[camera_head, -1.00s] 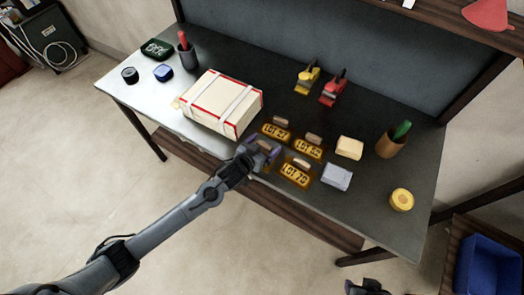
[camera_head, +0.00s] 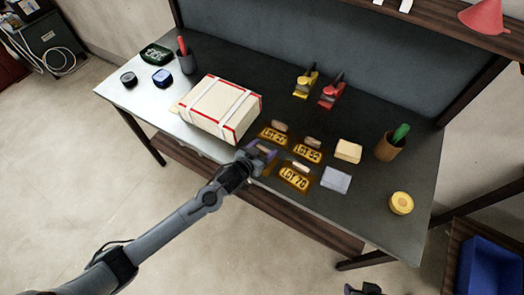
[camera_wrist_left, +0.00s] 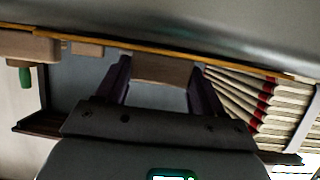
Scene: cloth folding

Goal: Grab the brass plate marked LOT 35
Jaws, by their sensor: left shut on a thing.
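Several brass plates with wooden handles lie on the dark table. One reads like LOT 27 (camera_head: 272,134), one like LOT 70 or 20 (camera_head: 293,178). The digits of the right one (camera_head: 307,153) are too small to read surely. My left gripper (camera_head: 262,152) is at the left of this group, shut on a wooden handle (camera_wrist_left: 163,70) that shows between its fingers in the left wrist view. A thin brass plate edge (camera_wrist_left: 120,45) runs along that handle. The gripper hides this plate's marking in the head view. My right gripper (camera_head: 365,288) barely shows at the bottom edge.
A yellow block (camera_head: 348,151), grey block (camera_head: 336,180), yellow round tin (camera_head: 401,203) and pen cup (camera_head: 389,147) stand to the right. Two staplers or similar tools (camera_head: 318,88) stand behind.

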